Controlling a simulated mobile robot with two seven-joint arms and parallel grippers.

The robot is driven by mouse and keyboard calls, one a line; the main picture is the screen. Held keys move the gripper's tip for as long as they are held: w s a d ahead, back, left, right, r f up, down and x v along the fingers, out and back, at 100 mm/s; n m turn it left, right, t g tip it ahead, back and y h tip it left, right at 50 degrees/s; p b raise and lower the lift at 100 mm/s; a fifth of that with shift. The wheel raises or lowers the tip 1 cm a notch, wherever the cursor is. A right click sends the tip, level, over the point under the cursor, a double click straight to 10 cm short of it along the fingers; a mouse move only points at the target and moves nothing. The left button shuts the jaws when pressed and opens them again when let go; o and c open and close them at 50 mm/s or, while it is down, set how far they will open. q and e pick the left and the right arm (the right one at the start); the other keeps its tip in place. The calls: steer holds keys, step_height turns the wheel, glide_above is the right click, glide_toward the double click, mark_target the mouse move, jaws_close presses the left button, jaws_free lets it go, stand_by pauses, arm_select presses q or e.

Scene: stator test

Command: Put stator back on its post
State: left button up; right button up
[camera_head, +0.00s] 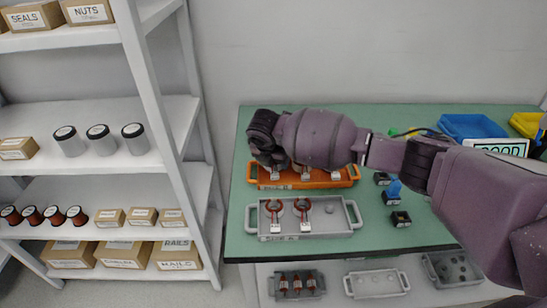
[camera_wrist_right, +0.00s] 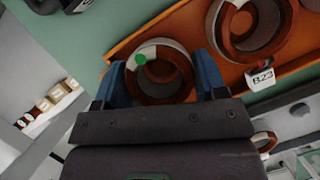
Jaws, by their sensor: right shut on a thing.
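My right gripper (camera_head: 268,158) reaches across the green table to the left end of the orange tray (camera_head: 340,183). In the right wrist view its two blue fingers (camera_wrist_right: 160,78) are shut on a stator (camera_wrist_right: 160,88), a copper-brown ring with a pale rim section and a green dot. The held stator is over or in the orange tray (camera_wrist_right: 130,32); whether it sits on a post cannot be told. Another stator (camera_wrist_right: 281,32) stands beside it in that tray, near a tag reading B23 (camera_wrist_right: 262,77). My left gripper is not in view.
A grey tray (camera_head: 336,219) with two tagged stators lies in front of the orange tray. Small black blocks (camera_head: 401,219), a blue bin (camera_head: 472,126) and a display reading GOOD (camera_head: 500,147) are to the right. White shelves (camera_head: 160,85) stand at left.

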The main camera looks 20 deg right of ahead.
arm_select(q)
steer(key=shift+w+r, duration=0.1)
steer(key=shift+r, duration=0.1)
arm_select(e)
steer(key=shift+f, duration=0.15)
stand_by(0.5)
steer(key=o, duration=1.1)
steer(key=shift+c, duration=0.2)
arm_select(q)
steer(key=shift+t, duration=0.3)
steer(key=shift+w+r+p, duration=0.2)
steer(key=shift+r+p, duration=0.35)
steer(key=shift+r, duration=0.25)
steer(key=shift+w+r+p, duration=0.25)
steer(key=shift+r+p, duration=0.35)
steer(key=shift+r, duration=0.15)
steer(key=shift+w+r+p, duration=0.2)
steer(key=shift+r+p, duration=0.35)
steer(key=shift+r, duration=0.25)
arm_select(e)
steer(key=shift+r, duration=2.5)
steer(key=o, duration=0.3)
steer(key=shift+f, duration=0.1)
steer(key=shift+o, duration=0.2)
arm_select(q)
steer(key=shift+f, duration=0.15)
